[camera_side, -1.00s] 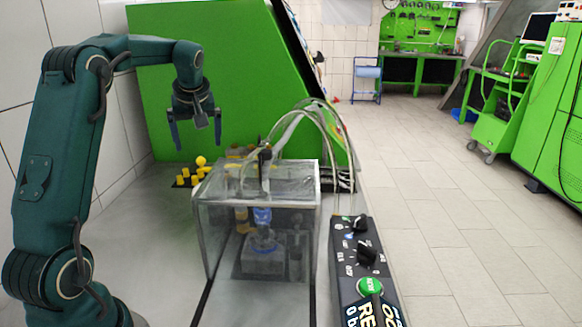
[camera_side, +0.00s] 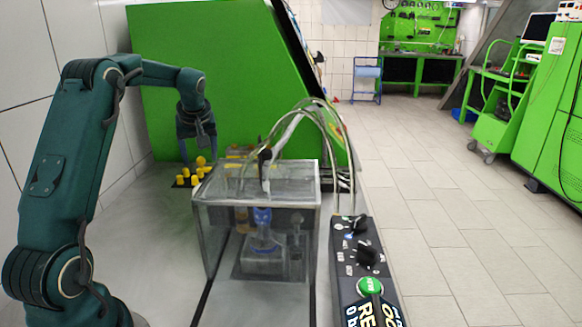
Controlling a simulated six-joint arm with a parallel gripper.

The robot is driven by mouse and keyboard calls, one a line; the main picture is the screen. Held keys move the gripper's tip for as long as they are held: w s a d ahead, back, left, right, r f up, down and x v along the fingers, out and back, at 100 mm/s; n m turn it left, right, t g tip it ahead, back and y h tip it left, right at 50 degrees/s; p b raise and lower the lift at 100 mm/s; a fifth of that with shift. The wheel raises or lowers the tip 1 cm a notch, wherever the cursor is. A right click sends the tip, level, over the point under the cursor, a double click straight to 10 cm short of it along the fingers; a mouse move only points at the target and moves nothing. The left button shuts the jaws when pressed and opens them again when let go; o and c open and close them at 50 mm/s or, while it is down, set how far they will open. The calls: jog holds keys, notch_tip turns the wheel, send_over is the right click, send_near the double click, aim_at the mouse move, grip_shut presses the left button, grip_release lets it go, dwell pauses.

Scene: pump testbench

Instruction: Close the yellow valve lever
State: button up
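A yellow valve lever cannot be told apart for certain. A group of yellow knobs (camera_side: 184,181) stands on a dark base to the left of the clear box, one with a round top. More yellow-brown parts (camera_side: 238,152) show small behind the box. My gripper (camera_side: 198,160) points down at the yellow knobs, with its fingers apart on either side of the round-topped one in the picture. I cannot tell whether they touch it. No held object is visible between the fingers.
A clear box (camera_side: 222,215) with pump parts inside stands close to the right of my gripper, with hoses (camera_side: 322,118) arching above it. A control panel (camera_side: 362,262) with black knobs and a green button lies further right. A green slanted panel (camera_side: 232,70) rises behind.

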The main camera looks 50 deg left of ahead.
jog(key=c, duration=0.9)
jog(key=shift+o, duration=0.2)
jog(key=shift+w+a, duration=0.45)
jog(key=shift+w, duration=0.3)
jog(key=shift+c, duration=0.3)
jog(key=shift+w, duration=0.15)
jog(key=shift+o, duration=0.8)
jog(key=shift+w+a+f, duration=0.1)
jog(key=shift+w, duration=0.6)
